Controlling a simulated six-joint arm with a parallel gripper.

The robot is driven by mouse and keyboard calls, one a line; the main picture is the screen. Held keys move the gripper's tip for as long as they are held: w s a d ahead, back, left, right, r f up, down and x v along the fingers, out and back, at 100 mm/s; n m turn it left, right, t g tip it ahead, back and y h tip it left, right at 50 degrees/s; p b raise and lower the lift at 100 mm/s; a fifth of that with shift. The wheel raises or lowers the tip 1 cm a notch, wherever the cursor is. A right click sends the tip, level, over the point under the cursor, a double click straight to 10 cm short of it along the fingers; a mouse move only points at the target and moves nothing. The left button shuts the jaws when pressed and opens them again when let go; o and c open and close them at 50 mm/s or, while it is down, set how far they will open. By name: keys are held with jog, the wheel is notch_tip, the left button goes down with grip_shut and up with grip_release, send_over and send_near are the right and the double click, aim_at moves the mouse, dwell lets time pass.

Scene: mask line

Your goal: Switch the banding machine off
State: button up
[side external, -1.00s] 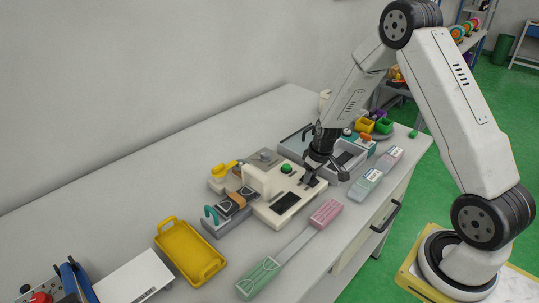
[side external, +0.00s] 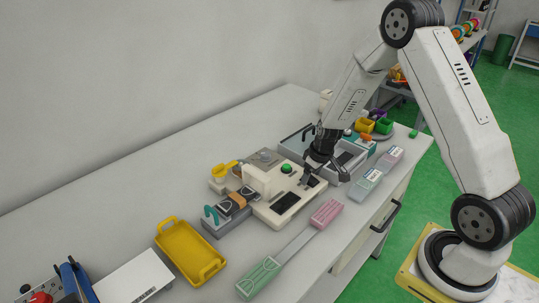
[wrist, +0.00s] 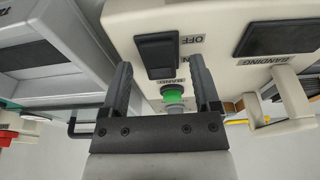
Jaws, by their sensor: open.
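The cream banding machine (side external: 262,212) stands on the bench in the side view. Its green button (side external: 286,168) is on top, and a dark display panel (side external: 285,203) is on its near part. In the wrist view the machine's top (wrist: 212,22) fills the upper middle. A black rocker switch (wrist: 157,52) sits there beside OFF lettering, and the green button (wrist: 173,94) is below it. My gripper (wrist: 160,62) is open and empty, its fingers on either side of the switch in this view. In the side view my gripper (side external: 322,176) is over the machine's right end; contact cannot be told.
A yellow tray (side external: 190,252) is at left. Bare bench lies along the wall.

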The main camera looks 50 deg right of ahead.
aim_at(315, 183)
jog(key=shift+v, duration=3.85)
jog(key=shift+a, duration=0.1)
jog(key=s+a+r, duration=0.5)
jog(key=s+a, duration=0.7)
jog(key=a, duration=0.2)
jog(key=shift+a+r, duration=0.15)
jog(key=shift+r, duration=0.05)
jog(key=shift+s, duration=0.1)
